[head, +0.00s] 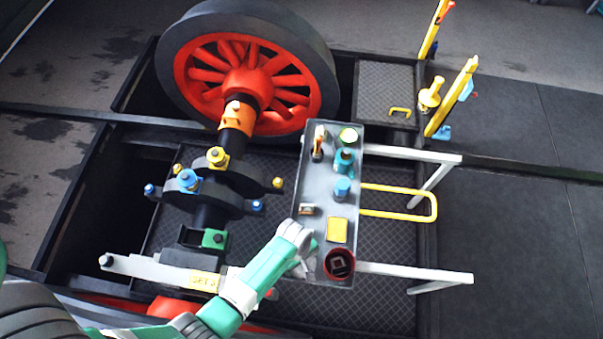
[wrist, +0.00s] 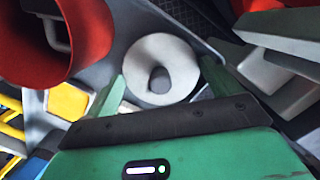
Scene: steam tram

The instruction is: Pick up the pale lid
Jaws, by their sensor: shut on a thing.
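The pale lid (wrist: 178,52) is a round, whitish disc with a grey knob in its middle, seen in the wrist view. My gripper (wrist: 162,73) has its green fingers on either side of the lid and is shut on it. In the head view my gripper (head: 302,266) is at the left edge of the grey tray (head: 322,225), beside the red pot (head: 339,264). There my arm mostly hides the lid. I cannot tell whether the lid touches the surface beneath it. The red pot also shows close by in the wrist view (wrist: 92,35), open, with something grey inside.
A large red spoked wheel (head: 245,85) and a dark axle with coloured fittings stand to the left.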

